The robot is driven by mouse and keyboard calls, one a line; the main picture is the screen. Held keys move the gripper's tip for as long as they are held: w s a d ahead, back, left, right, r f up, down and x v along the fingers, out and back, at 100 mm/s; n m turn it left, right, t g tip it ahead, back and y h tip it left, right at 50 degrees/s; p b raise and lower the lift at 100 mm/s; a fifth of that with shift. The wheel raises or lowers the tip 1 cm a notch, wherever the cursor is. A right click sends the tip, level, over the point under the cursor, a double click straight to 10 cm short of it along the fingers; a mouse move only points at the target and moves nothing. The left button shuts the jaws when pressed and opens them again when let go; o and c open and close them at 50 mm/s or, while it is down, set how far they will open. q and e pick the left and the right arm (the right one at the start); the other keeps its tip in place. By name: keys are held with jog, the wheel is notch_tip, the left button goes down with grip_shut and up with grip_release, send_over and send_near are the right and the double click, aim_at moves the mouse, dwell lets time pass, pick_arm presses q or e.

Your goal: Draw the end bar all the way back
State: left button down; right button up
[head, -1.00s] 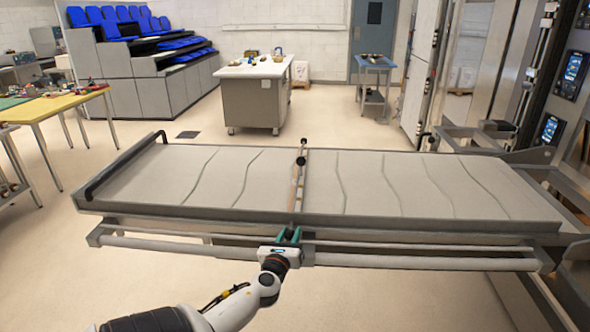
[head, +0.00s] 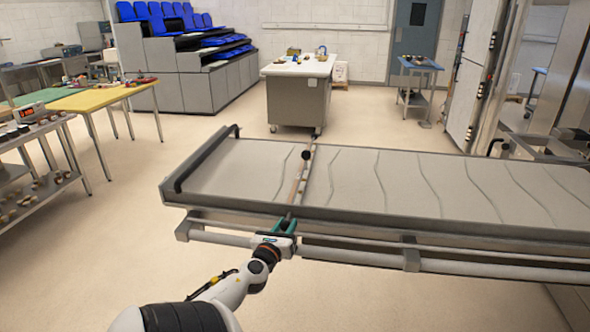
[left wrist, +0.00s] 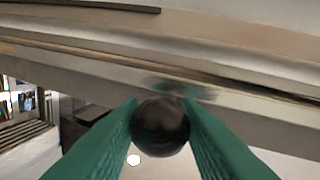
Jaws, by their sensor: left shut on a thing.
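The end bar (head: 300,181) is a thin crossbar lying across the pale belt of the long loader (head: 400,184). It has a dark round knob (head: 305,155) at its far end. My left gripper (head: 286,226) is at the loader's near side, with its green fingers shut on the bar's near end. In the left wrist view a dark round knob (left wrist: 162,125) sits between the fingertips. The bar stands a short way from the loader's left end, which has a black handle (head: 205,160). My right gripper is out of view.
A rail (head: 345,255) runs below the loader's near edge. A shelf rack (head: 40,150) and yellow-topped table (head: 95,97) stand at the left. A white-topped cabinet (head: 298,95) stands behind. The floor between them is clear.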

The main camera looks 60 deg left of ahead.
pick_arm(q)
jog(key=shift+s+a, duration=0.75)
jog(key=shift+s, duration=0.05)
jog(key=c, duration=1.4)
grip_release()
jog(key=o, duration=0.3)
jog(key=shift+s, duration=0.1)
jog(key=shift+s+a, duration=0.1)
